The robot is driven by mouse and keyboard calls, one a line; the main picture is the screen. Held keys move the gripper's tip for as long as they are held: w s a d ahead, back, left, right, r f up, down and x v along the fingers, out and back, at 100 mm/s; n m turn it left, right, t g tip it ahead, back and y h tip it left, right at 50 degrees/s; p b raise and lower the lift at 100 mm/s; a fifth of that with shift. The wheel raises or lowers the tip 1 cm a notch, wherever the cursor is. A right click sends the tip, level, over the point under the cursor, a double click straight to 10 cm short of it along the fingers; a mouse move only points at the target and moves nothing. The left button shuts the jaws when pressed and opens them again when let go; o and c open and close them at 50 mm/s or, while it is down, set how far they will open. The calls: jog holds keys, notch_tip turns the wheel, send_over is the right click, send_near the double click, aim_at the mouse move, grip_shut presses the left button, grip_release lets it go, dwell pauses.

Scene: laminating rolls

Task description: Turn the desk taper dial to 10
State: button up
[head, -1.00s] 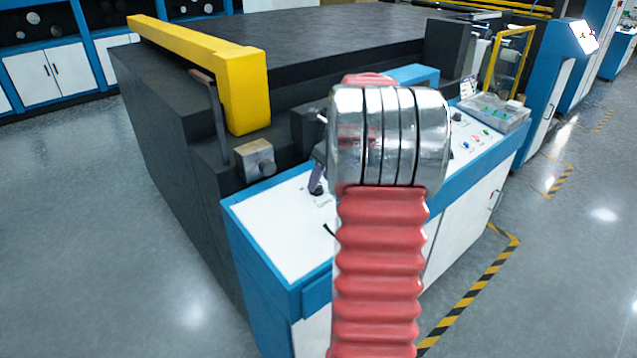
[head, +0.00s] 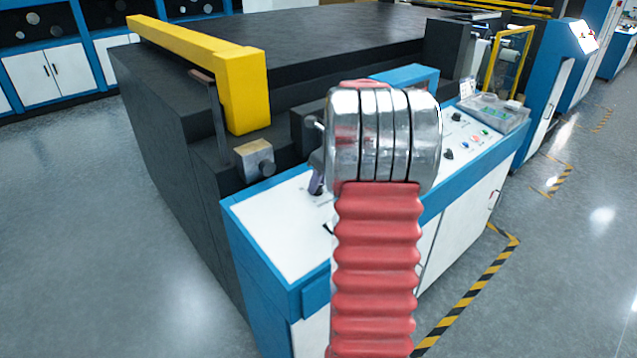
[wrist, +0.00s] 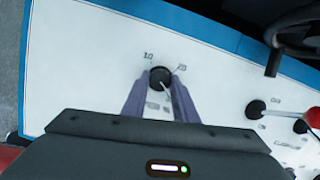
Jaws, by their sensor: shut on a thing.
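The desk taper dial (wrist: 160,77) is a round black knob with a pale pointer line on the white panel in the wrist view. A "10" mark (wrist: 148,56) is printed above left of it, and another small mark (wrist: 182,66), too blurred to read surely, is above right. My gripper (wrist: 160,86) has one purple-grey finger on each side of the dial and is shut on it. The pointer line seems to slant toward the lower right, away from the 10.
More black knobs (wrist: 255,109) sit to the right on the panel. A dark round handwheel-like part (wrist: 296,28) overhangs at the upper right. In the head view a metal block (head: 254,160) and yellow bar (head: 245,90) stand left of my arm. The panel's left end (head: 280,235) is clear.

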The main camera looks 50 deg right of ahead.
jog(key=shift+c, duration=1.2)
jog(key=shift+f, duration=0.1)
